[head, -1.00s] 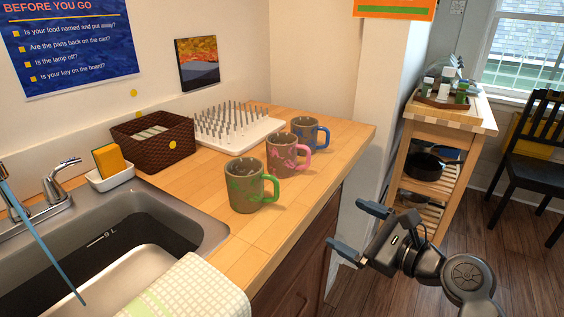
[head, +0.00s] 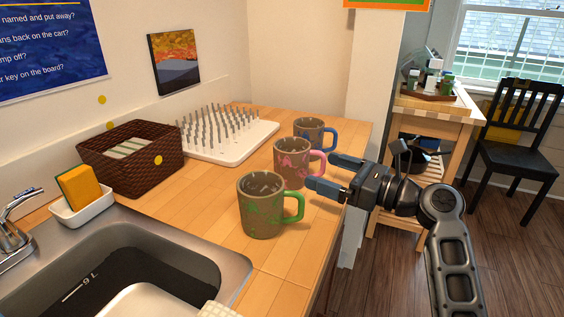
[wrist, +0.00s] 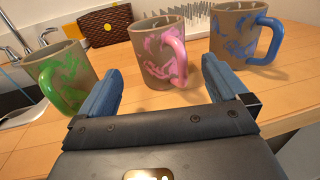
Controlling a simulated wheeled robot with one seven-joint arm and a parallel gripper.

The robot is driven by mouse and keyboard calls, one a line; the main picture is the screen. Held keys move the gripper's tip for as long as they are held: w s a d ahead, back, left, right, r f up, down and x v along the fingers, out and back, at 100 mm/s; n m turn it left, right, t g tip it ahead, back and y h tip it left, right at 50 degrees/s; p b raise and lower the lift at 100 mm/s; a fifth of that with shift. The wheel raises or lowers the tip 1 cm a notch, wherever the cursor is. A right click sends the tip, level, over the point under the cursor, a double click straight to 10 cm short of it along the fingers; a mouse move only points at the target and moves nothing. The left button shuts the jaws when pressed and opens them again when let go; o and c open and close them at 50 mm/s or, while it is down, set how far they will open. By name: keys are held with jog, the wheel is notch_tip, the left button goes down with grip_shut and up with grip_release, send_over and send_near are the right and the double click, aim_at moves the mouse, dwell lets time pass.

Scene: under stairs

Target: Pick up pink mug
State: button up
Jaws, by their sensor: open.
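The pink mug (head: 289,164), brown-grey with pink patches and a pink handle, stands upright on the wooden counter between the green mug (head: 260,206) and the blue mug (head: 309,130). My gripper (head: 321,175) is open and empty, its blue fingers beside the pink handle in the head view. In the wrist view the pink mug (wrist: 156,56) is ahead, centred between the fingertips of my gripper (wrist: 160,78), its handle facing me. The green mug (wrist: 62,76) is left and the blue mug (wrist: 240,36) right. The fingers do not visibly hold anything.
A white peg rack (head: 225,145) and a brown basket (head: 130,160) stand behind the mugs. A sink (head: 130,262) lies at the front left. The wooden counter (head: 190,205) is clear between basket and green mug. A wooden cart (head: 432,123) stands at the right.

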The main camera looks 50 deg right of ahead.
aim_at(307, 164)
jog(key=w, duration=0.3)
jog(key=w+a, duration=0.1)
jog(key=w, duration=0.3)
jog(key=shift+w+a, duration=0.2)
jog(key=shift+w, duration=0.05)
jog(key=c, duration=1.1)
jog(key=shift+r, duration=0.1)
notch_tip(307, 164, up, 4)
jog(key=shift+p, duration=0.55)
jog(key=s+d+r, duration=0.4)
jog(key=d+r, duration=0.2)
jog(key=d, duration=0.4)
jog(key=shift+s+d+r, duration=0.35)
jog(key=shift+s+r, duration=0.05)
